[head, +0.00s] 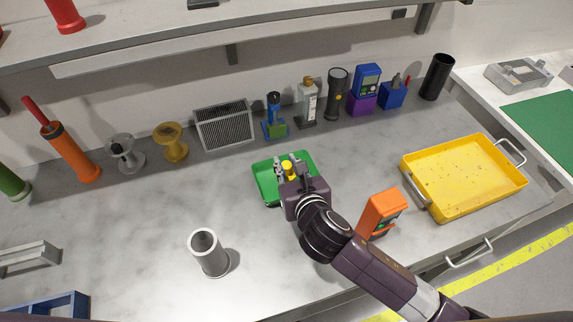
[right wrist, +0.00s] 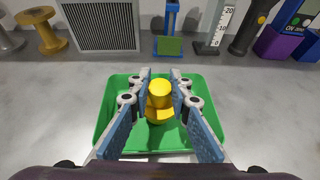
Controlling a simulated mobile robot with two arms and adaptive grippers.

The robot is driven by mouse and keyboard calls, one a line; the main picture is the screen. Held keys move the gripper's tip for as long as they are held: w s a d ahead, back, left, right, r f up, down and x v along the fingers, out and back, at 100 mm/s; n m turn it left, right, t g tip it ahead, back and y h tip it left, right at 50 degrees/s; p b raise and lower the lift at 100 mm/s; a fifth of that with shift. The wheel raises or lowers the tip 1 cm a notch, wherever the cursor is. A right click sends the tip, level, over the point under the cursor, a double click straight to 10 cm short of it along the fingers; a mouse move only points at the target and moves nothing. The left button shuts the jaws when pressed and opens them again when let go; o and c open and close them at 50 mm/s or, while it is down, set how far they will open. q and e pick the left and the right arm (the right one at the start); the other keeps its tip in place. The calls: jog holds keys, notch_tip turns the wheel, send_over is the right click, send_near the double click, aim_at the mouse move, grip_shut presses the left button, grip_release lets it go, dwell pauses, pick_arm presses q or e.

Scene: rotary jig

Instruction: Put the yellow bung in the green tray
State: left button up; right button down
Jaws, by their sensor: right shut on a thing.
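The yellow bung (head: 287,169) is a stepped yellow plug, and it also shows in the right wrist view (right wrist: 159,96). My right gripper (right wrist: 160,88) is shut on it, with one blue-padded finger on each side. In the head view my right gripper (head: 291,166) is at the green tray. The green tray (head: 263,182) is a shallow rectangular tray on the grey worktop; in the right wrist view its floor and rim (right wrist: 106,105) lie around the bung. I cannot tell whether the bung touches the tray floor. My left gripper is out of view.
An orange device (head: 381,212) stands close right of my right arm. A yellow tray (head: 465,175) is at the right and a grey cylinder (head: 209,254) at the front. Spools, a mesh panel (head: 224,124) and several tools line the back. Worktop left of the green tray is clear.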

jog(key=shift+f, duration=0.15)
jog(key=shift+f, duration=0.15)
jog(key=c, duration=1.8)
grip_release()
jog(key=shift+r, duration=0.25)
jog(key=v, duration=1.2)
jog(key=shift+s+f, duration=0.1)
jog(key=shift+f, duration=0.1)
